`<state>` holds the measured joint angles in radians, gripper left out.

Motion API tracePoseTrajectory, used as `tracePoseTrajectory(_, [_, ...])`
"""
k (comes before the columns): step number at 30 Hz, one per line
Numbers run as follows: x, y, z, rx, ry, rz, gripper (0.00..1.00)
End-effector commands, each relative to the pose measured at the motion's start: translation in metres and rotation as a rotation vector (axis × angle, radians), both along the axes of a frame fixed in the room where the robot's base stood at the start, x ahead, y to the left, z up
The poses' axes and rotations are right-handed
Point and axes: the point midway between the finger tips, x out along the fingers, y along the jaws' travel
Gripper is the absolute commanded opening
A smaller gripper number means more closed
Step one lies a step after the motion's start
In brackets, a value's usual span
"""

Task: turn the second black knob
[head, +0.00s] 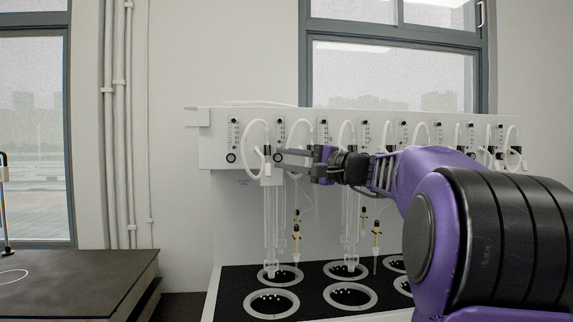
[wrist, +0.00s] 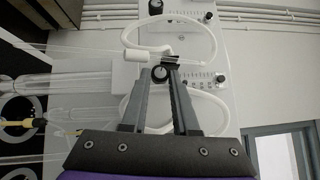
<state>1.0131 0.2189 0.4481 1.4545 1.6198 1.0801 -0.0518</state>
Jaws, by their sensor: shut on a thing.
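The second black knob is the lower knob on the second flow meter from the left, on the white panel. It shows in the wrist view (wrist: 159,74) at the fingertips. My gripper (head: 279,156) reaches in from the right in the head view, with its fingertips at this knob. In the wrist view my gripper (wrist: 166,70) has its two long grey fingers closed together on the knob. The first black knob (head: 231,157) is in plain sight to the left.
White hoses (head: 252,147) loop close to the fingers. Glass tubes (head: 274,220) hang below, above white rings (head: 272,303) on a black top. More flow meters (head: 403,133) line the panel to the right. A dark table (head: 75,285) stands at left.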

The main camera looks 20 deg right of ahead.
Motion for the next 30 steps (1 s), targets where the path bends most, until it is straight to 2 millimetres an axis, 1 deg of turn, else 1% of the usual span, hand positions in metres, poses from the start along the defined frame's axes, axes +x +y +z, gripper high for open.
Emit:
tracePoseTrajectory(3, [0.000, 0.000, 0.000, 0.000, 0.000, 0.000, 0.00])
tracePoseTrajectory(4, [0.000, 0.000, 0.000, 0.000, 0.000, 0.000, 0.33])
tracePoseTrajectory(8, [0.000, 0.000, 0.000, 0.000, 0.000, 0.000, 0.57])
tracePoseTrajectory(9, [0.000, 0.000, 0.000, 0.000, 0.001, 0.000, 0.58])
tracePoseTrajectory(17, [0.000, 0.000, 0.000, -0.001, 0.000, 0.000, 0.58])
tracePoseTrajectory(20, [-0.005, -0.003, -0.001, -0.002, 0.001, -0.002, 0.58])
tracePoseTrajectory(23, [-0.017, -0.010, -0.002, -0.003, 0.001, -0.004, 0.58])
tracePoseTrajectory(26, [-0.036, -0.020, -0.004, -0.003, 0.001, -0.004, 0.58])
tracePoseTrajectory(30, [-0.066, -0.037, -0.007, -0.002, 0.000, -0.004, 0.58])
